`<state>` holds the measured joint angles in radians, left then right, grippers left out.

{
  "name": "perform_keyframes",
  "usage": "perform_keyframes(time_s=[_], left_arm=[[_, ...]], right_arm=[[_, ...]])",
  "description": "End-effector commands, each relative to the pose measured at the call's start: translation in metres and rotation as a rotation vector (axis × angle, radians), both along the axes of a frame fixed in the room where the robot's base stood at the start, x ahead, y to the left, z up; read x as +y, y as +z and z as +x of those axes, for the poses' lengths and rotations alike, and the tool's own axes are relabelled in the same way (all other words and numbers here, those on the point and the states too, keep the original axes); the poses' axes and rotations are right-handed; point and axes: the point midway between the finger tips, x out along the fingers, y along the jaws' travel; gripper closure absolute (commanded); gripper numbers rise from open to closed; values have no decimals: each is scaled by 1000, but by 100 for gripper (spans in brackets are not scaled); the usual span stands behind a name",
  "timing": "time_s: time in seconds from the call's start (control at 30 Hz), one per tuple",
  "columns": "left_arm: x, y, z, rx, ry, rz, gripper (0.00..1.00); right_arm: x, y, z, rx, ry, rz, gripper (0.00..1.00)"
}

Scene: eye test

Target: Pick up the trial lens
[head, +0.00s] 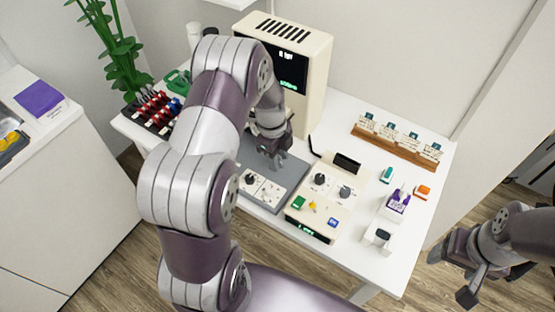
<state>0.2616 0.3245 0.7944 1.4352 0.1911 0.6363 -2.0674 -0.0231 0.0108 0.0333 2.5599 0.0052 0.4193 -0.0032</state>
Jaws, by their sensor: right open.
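Several small round pieces with red and blue rims, which look like trial lenses (153,104), stand in a dark rack (163,129) at the table's left end. My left arm partly covers that end of the table. My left gripper (273,160) points down over the grey mat (288,187) in front of the cream machine. Its fingers are small and dark here, and I cannot tell whether they hold anything. My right gripper (453,276) is open and empty, off the table's right front side above the floor.
The tall cream machine (312,75) stands at the back. A cream control box (322,206) with knobs is right of the mat. A wooden card rack (395,148), a purple-and-white bottle (397,203) and small items stand at right. A white cabinet (60,160) is at left.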

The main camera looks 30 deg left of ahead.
Motion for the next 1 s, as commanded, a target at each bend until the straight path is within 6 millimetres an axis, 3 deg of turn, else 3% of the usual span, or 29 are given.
perform_keyframes(time_s=[0.07, 0.17, 0.2, 0.67, 0.9, 1.0], left_arm=[[0, 0, 0, 0, 0, 0, 64], [0, 0, 0, 0, 0, 0, 96], [0, 0, 0, 0, 0, 0, 100], [0, 5, 0, -1, 0, 0, 100], [0, 41, 1, -5, 0, 1, 100], [-21, 53, -6, -3, -5, 0, 100]], right_arm=[[0, 0, 0, 0, 0, 0, 29], [0, 0, 0, 0, 0, 0, 29], [0, 0, 0, 0, 0, 0, 29], [0, -1, 0, 0, 0, 0, 29], [0, -6, 0, 0, 0, 0, 29], [0, -8, 0, 0, 0, 0, 29]])
